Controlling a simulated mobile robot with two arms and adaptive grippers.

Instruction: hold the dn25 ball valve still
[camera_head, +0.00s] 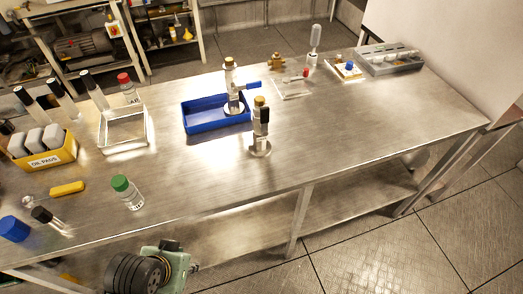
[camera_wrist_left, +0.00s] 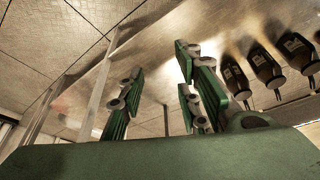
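A metal valve with a blue lever (camera_head: 249,85) and a brass-coloured top stands upright at the blue tray (camera_head: 216,124). A second upright metal fitting (camera_head: 261,126) with a dark body and a brass-coloured top stands on a round base on the bench, just in front and to the right. I cannot read which is the DN25 valve. My green left wrist (camera_head: 166,262) is in front of the bench, well apart from both. In the left wrist view my left gripper (camera_wrist_left: 158,95) has its green fingers spread and nothing between them. My right gripper is not in view.
The steel bench (camera_head: 340,135) is clear right of the fittings. A grey tray (camera_head: 388,60) is at the far right. Dark labelled containers (camera_wrist_left: 267,67) show in the left wrist view.

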